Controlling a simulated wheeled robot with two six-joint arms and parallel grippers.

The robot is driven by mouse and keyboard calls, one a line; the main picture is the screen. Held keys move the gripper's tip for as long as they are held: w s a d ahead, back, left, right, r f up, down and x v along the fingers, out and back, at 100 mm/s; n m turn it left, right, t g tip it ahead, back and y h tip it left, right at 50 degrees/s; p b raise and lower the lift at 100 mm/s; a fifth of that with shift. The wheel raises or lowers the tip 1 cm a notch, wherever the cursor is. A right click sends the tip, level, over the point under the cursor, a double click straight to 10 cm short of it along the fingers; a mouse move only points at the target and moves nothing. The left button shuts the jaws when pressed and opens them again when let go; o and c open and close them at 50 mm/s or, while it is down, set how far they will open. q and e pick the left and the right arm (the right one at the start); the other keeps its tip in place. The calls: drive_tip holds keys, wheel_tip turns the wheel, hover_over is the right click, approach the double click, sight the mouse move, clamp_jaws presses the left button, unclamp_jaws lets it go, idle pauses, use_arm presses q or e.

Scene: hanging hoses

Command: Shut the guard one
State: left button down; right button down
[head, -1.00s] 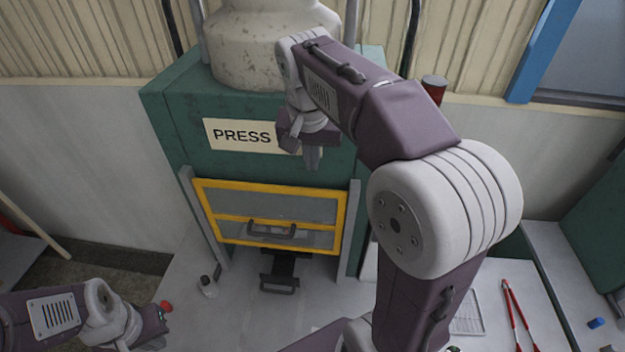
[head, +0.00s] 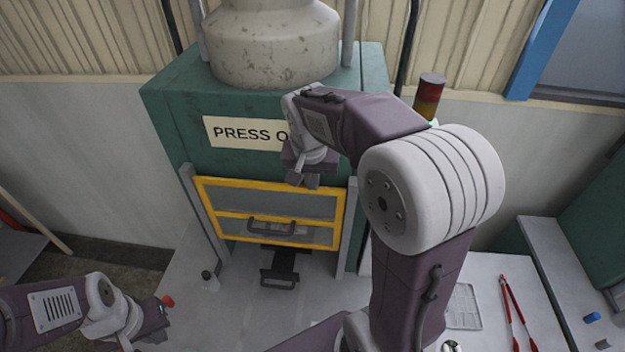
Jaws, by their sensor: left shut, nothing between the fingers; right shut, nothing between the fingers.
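The guard (head: 225,206) is a yellow-framed clear panel with a dark handle (head: 271,228), on the front of the green press (head: 190,120). I cannot tell whether the guard is fully down. My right gripper (head: 302,181) is shut and empty, pointing down at the guard's top edge, right of its middle. Whether it touches is unclear. My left gripper (head: 156,328) is shut and empty at the lower left, well away from the guard.
A label (head: 245,133) reads "PRESS O", its end hidden by my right arm. A red knob-like thing (head: 168,300) is near my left gripper. Red-handled tongs (head: 515,305) and a wire rack (head: 463,305) lie at right.

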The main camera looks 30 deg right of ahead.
sight(313, 225)
wheel_tip(313, 225, down, 16)
drive_tip(key=b, duration=1.2)
drive_tip(key=shift+r, duration=0.1)
drive_tip(key=shift+f+b, duration=0.2)
drive_tip(key=shift+b, duration=0.1)
drive_tip(key=shift+s+a, duration=0.1)
drive_tip(key=shift+s, duration=0.05)
drive_tip(key=shift+f, duration=0.1)
